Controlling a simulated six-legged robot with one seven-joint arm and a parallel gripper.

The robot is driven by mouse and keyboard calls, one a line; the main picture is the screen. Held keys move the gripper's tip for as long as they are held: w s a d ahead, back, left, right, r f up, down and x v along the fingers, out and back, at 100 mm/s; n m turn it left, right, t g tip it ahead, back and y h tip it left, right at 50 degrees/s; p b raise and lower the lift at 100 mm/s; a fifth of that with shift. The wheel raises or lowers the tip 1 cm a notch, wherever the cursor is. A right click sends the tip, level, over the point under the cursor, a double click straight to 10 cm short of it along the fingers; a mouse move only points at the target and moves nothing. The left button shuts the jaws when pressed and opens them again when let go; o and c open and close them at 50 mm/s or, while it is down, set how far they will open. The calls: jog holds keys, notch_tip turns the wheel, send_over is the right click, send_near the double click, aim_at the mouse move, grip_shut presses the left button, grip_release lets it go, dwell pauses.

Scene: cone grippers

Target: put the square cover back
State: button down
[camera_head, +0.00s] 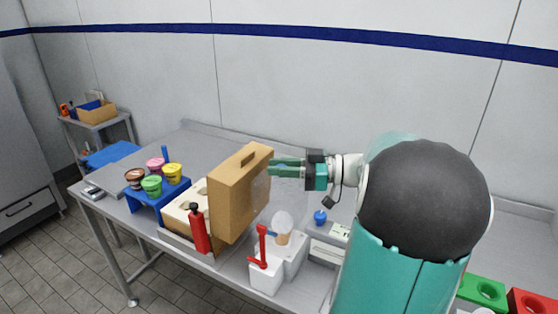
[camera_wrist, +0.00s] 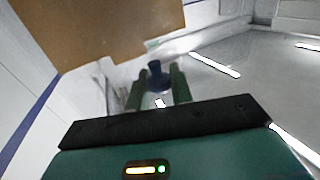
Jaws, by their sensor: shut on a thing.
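The square cover (camera_head: 238,195) is a large tan, box-like panel standing tilted on edge above the worktable, with a dark bar near its top. My gripper (camera_head: 272,167) reaches it from the right and is shut on it at its right side. In the wrist view the tan cover (camera_wrist: 100,30) fills the top left, and a dark blue knob (camera_wrist: 157,78) shows between my gripper's fingers (camera_wrist: 158,90). A cream block with round openings (camera_head: 180,218) sits just left of the cover, partly hidden by it.
A red bottle (camera_head: 199,230) stands in front of the cover. A blue stand (camera_head: 158,201) with several coloured cups is at left. A white machine with a red lever (camera_head: 263,246) and a blue ball (camera_head: 320,216) are at right. The table's back left is clear.

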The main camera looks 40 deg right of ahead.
aim_at(305, 196)
jog(key=shift+s+d+f, duration=0.15)
jog(key=shift+f, duration=3.85)
jog(key=c, duration=1.1)
grip_release()
jog(key=shift+c, duration=0.2)
jog(key=shift+v, duration=3.7)
